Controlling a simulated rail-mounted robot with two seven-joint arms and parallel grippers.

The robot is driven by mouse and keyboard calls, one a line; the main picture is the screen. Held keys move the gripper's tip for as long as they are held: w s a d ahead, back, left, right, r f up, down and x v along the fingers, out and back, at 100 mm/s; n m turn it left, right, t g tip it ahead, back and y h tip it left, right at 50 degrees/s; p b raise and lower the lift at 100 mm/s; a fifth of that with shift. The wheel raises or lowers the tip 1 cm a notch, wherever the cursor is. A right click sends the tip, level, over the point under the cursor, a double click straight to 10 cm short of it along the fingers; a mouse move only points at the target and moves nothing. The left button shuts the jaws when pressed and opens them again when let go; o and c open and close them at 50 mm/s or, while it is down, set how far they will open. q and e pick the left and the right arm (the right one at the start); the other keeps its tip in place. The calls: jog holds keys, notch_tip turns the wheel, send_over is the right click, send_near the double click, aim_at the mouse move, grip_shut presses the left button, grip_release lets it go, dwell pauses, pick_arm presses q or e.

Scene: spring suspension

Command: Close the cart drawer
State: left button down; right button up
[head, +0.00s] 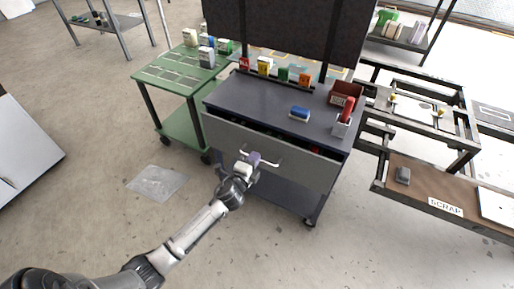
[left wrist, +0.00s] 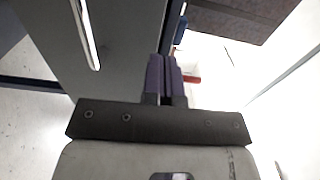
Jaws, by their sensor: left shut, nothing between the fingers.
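The cart (head: 262,100) stands in the middle of the head view. Its grey drawer front (head: 305,170) sits out from the cart body, with a dark gap above it where the drawer stands partly open. A pale bar handle (head: 270,163) is on the drawer front. My left gripper (head: 254,159) is at the drawer front by the handle, its purple fingers shut and empty. In the left wrist view the fingers (left wrist: 165,78) are together beside the drawer front (left wrist: 125,50), and the handle (left wrist: 88,40) is to their left. I cannot tell whether they touch the front. My right gripper is not in view.
On the cart top are a blue item (head: 299,112), a red item in a holder (head: 345,112) and several small boxes. A green cart (head: 170,75) stands to the left. A workbench with a scrap area (head: 425,185) stands to the right.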

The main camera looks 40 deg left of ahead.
pick_arm(q)
jog(key=s+a+r+y+p, duration=0.1)
jog(key=s+a+p, duration=0.2)
jog(key=s, duration=0.4)
jog(key=s+a+g+y, duration=0.1)
jog(key=s+a+y, duration=0.1)
jog(key=a, duration=1)
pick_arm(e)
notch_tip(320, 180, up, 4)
pick_arm(q)
jog(key=t+h+b, duration=0.1)
jog(key=h+b, duration=0.2)
jog(key=b, duration=0.1)
send_near(225, 122)
jog(key=x, duration=0.7)
jog(key=shift+w+a+f, duration=0.2)
jog(key=shift+w, duration=0.05)
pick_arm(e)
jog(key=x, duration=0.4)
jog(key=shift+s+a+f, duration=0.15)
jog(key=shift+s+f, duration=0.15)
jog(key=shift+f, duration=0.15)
